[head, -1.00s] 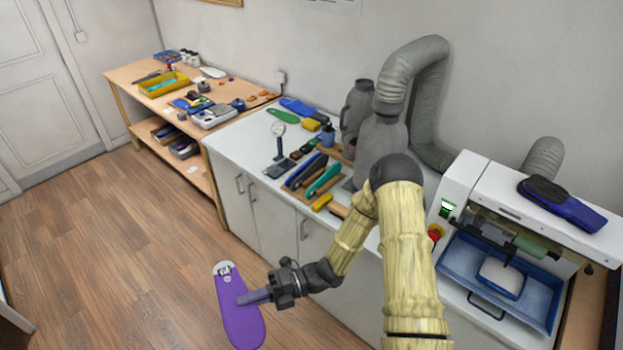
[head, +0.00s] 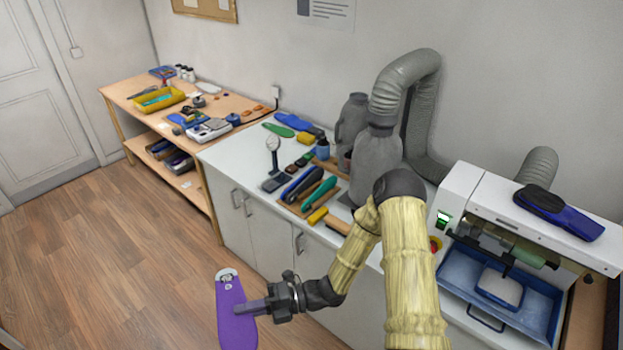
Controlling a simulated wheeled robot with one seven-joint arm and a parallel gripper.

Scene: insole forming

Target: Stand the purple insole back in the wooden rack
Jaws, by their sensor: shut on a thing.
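The purple insole (head: 232,295) is held at the lower left, out over the floor in front of the white cabinet. It hangs with its long side nearly upright, a pale patch at its top end. My gripper (head: 246,306) is shut on it from the right, about midway along its visible length. The wooden rack (head: 294,209) is on the white counter, up and to the right of my gripper and well apart from it. Dark blue and green insoles (head: 319,193) stand in the rack. Its free slots are too small to make out.
A yellow-headed tool (head: 317,216) lies on the counter in front of the rack. A dial gauge (head: 273,160) stands left of it, and grey canisters (head: 376,165) with a hose stand behind to the right. A white machine (head: 480,200) is at right. The floor at left is clear.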

